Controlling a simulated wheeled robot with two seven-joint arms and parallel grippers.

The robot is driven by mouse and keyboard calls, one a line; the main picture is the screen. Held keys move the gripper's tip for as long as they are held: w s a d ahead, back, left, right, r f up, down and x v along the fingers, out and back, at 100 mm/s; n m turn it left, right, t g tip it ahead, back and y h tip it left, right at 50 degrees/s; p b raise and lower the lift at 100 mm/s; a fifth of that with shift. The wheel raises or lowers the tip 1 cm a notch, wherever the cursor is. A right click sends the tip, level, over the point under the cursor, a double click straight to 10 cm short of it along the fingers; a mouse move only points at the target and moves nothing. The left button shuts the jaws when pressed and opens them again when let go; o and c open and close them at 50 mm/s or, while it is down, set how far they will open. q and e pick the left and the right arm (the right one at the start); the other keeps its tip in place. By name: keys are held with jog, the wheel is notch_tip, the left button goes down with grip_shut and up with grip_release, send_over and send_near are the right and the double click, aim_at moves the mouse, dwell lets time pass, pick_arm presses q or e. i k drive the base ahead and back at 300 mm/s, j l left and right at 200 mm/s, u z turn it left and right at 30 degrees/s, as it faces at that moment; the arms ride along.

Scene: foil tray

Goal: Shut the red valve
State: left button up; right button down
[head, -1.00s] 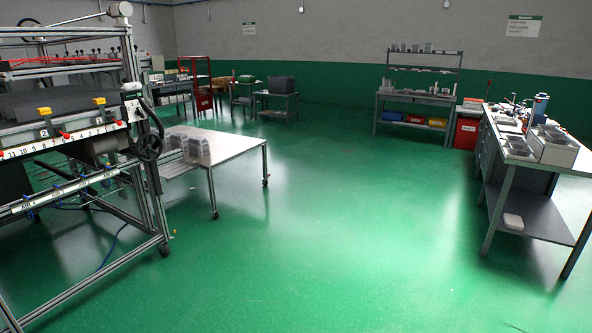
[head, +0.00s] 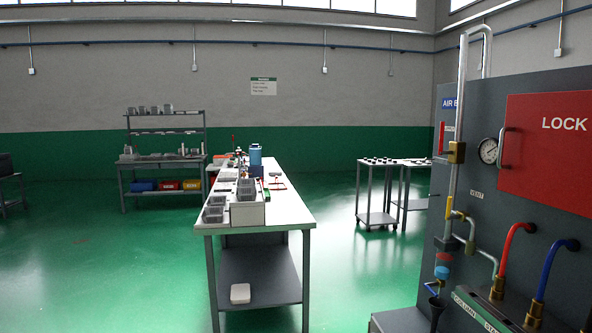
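A grey panel (head: 486,98) stands close on the right in the head view. A vertical metal pipe (head: 461,100) runs down its left side. A brass valve body (head: 456,152) sits on that pipe, with a thin upright red lever (head: 441,138) just left of it; this looks like the red valve. Lower on the pipework are a yellow lever (head: 449,208) and a small blue handle (head: 432,287). Neither of my grippers is in view.
A round gauge (head: 488,151) and a red LOCK box (head: 548,150) are on the panel. Red (head: 508,250) and blue (head: 550,265) hoses curve below. A long workbench (head: 256,222) stands mid-view, with a cart (head: 376,217) behind. Green floor is open between bench and panel.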

aim_at(440, 153)
jog(key=i+l+z, duration=0.4)
jog(key=i+l, duration=0.15)
jog(key=i+l+z, duration=0.4)
jog(key=i, duration=0.25)
jog(key=k+j, duration=0.05)
jog(key=j, duration=0.05)
